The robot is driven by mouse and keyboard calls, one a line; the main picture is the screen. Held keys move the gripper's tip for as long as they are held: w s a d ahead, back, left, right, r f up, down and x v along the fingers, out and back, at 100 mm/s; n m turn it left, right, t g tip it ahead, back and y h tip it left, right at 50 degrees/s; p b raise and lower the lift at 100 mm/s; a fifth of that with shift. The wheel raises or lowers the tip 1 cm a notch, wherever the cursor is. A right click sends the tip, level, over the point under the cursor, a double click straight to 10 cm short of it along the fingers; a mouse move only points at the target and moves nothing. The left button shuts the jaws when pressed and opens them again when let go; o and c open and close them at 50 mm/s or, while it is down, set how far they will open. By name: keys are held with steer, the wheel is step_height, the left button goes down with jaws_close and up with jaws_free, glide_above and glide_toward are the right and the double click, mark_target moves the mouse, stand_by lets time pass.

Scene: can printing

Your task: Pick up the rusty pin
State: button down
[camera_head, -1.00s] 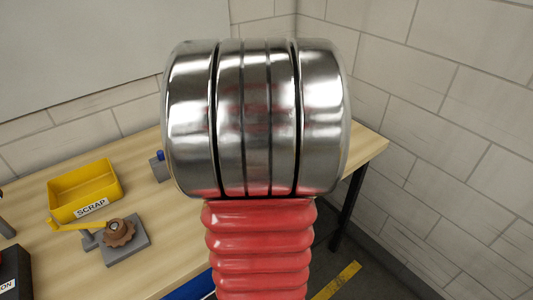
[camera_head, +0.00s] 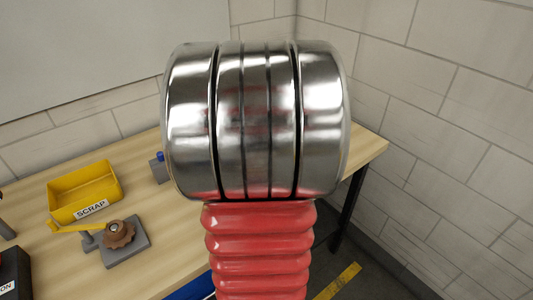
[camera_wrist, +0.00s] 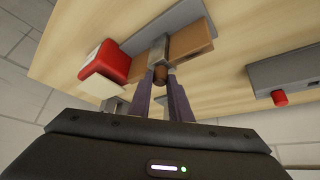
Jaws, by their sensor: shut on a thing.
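The rusty pin (camera_wrist: 160,75) shows in the wrist view as a short brown cylinder between my fingertips. My gripper (camera_wrist: 161,80) is shut on it, with one dark finger on each side. The pin's far end meets or overlaps a grey metal block (camera_wrist: 154,50), so I cannot tell whether it is still seated there. In the head view my own arm fills the middle and hides my gripper and the pin.
In the wrist view, a red and white object (camera_wrist: 106,66) lies close left of the fingers. A grey box with a red knob (camera_wrist: 280,98) is at right. In the head view, a yellow SCRAP bin (camera_head: 84,190) and a brown toothed wheel (camera_head: 118,234) stand at left on the wooden table (camera_head: 160,260).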

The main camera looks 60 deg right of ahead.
step_height(320, 180, up, 10)
stand_by(0.6)
steer(key=shift+r, duration=0.15)
stand_by(0.5)
step_height(320, 180, up, 7)
stand_by(1.8)
